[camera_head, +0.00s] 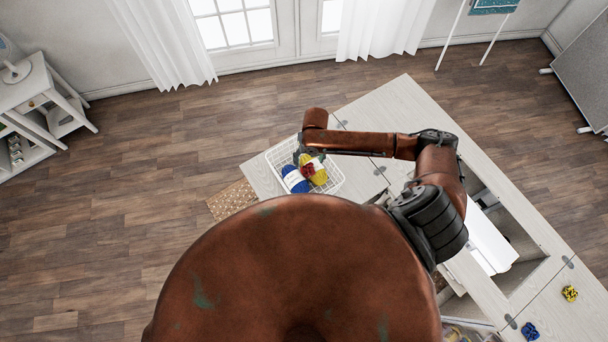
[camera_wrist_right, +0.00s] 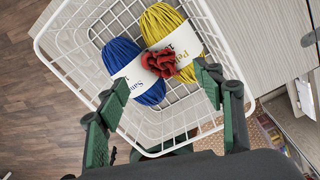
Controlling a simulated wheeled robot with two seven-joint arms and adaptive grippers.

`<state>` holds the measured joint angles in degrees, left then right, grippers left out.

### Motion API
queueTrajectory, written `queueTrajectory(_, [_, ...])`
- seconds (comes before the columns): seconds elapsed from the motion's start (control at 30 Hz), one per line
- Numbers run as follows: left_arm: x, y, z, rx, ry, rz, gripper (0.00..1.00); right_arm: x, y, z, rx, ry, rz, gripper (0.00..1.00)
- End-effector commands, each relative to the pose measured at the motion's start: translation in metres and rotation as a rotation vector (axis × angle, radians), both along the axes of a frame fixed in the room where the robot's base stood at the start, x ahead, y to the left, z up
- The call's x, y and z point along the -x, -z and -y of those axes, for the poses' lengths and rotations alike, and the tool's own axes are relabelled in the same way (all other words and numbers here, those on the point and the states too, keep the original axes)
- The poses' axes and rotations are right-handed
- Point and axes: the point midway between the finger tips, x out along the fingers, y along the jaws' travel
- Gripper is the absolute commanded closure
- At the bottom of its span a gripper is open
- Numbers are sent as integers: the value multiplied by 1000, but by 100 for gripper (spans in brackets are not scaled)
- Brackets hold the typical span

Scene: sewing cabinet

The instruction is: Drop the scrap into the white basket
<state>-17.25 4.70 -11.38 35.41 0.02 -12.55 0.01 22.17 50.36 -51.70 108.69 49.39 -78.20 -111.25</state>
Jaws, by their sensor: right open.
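The red crumpled scrap (camera_wrist_right: 168,62) is inside the outline of the white wire basket (camera_wrist_right: 180,124), over the labels of a blue yarn ball (camera_wrist_right: 124,55) and a yellow yarn ball (camera_wrist_right: 186,40). It looks to lie on them, but a small gap cannot be ruled out. In the head view the scrap (camera_head: 307,170) shows in the basket (camera_head: 334,181) on the cabinet top. My right gripper (camera_wrist_right: 162,80) is open above the basket, its fingers apart and not holding the scrap. My left gripper is not in view.
A yellow scrap-like piece (camera_head: 569,293) and a blue one (camera_head: 529,331) lie on the cabinet's far right part. A white machine-like body (camera_head: 490,245) sits in the cabinet opening. A woven mat or basket (camera_head: 232,199) is below the basket's left side. The floor at left is clear.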

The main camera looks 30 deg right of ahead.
Motion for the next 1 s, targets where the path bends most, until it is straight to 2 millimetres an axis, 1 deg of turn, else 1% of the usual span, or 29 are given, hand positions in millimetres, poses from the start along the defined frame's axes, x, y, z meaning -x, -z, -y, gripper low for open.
queueTrajectory(0.17, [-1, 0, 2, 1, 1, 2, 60, -1, -31, 2, 1, -3, 5, 38])
queueTrajectory(0.4, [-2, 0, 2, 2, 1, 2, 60, 0, -81, 5, 1, -3, 5, 38])
queueTrajectory(0.5, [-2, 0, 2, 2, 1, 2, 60, 1, -96, 6, 1, -2, 4, 38])
queueTrajectory(0.6, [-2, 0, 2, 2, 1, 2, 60, 1, -107, 7, 2, -1, 3, 38])
queueTrajectory(0.7, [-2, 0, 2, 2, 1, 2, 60, 1, -113, 7, 0, -1, 1, 38])
queueTrajectory(1.0, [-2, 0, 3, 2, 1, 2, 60, 2, -114, 7, 0, -1, 1, 38])
